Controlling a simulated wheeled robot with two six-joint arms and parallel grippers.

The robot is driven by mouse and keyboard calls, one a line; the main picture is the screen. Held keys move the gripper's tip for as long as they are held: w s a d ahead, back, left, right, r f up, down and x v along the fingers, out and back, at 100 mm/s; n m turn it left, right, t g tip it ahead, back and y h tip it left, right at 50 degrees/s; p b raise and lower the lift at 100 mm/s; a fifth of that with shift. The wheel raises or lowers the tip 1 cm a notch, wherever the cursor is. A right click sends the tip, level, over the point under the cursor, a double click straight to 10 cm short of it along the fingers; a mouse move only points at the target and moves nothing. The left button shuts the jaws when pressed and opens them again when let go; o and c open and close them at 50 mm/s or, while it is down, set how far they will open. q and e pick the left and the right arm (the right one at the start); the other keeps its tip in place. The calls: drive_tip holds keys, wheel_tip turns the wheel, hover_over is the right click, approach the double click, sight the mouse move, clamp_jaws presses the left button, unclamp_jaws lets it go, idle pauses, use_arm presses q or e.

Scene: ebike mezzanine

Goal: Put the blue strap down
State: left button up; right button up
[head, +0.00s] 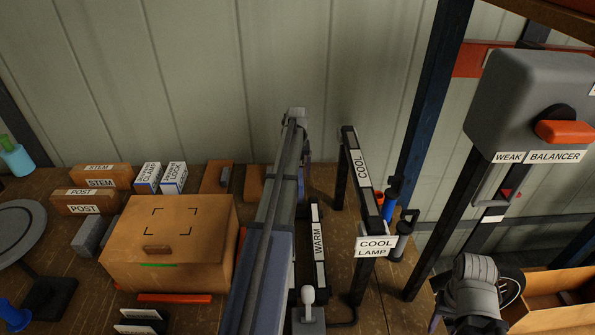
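I cannot make out a blue strap for certain in the head view. A short blue cylinder (390,204) shows beside the COOL lamp stand (363,185), and a blue knob-like piece (14,315) shows at the lower left edge; neither clearly looks like a strap. A long grey-blue bar (268,225) runs from the bottom middle up towards the wall and hides part of the bench. I see no gripper fingers of either hand that I can identify.
The brown bench (195,312) carries an orange-brown box (205,218), STEM and POST boxes (95,176), a WARM bar (318,240) and a round grey plate (18,225).

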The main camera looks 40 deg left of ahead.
use_arm(q)
drive_tip(key=shift+r, duration=0.1)
use_arm(e)
drive_tip(key=shift+r, duration=0.1)
use_arm(q)
wheel_tip(320, 180, up, 8)
drive_tip(key=p, duration=0.8)
use_arm(e)
wheel_tip(320, 180, up, 8)
use_arm(q)
drive_tip(key=shift+f, duration=0.2)
use_arm(e)
drive_tip(key=shift+f, duration=0.25)
